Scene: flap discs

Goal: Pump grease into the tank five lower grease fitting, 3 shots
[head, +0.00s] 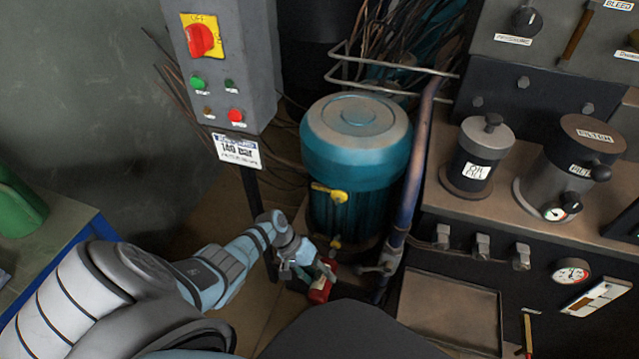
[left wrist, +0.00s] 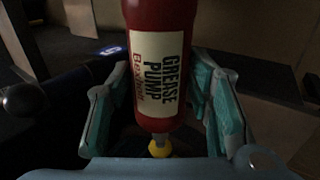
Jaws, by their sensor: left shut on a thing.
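The teal tank (head: 357,150) stands upright in the middle of the head view. It has an upper yellow fitting (head: 330,193) and a lower yellow fitting (head: 335,243). My left gripper (head: 308,268) is low in front of the tank, shut on the red grease pump (head: 320,291). In the left wrist view the pump (left wrist: 158,60) shows its cream label between the two fingers. Its grey nozzle tip points at a small yellow piece (left wrist: 160,148). I cannot tell whether they touch, or whether that piece is the lower fitting. My right gripper is out of view.
A rusty blue pipe (head: 412,185) with a valve runs right of the tank. A grey switch box (head: 222,60) stands on a post at left. The bench (head: 455,205) with canisters and gauges is at right. A blue-edged table (head: 60,255) is far left.

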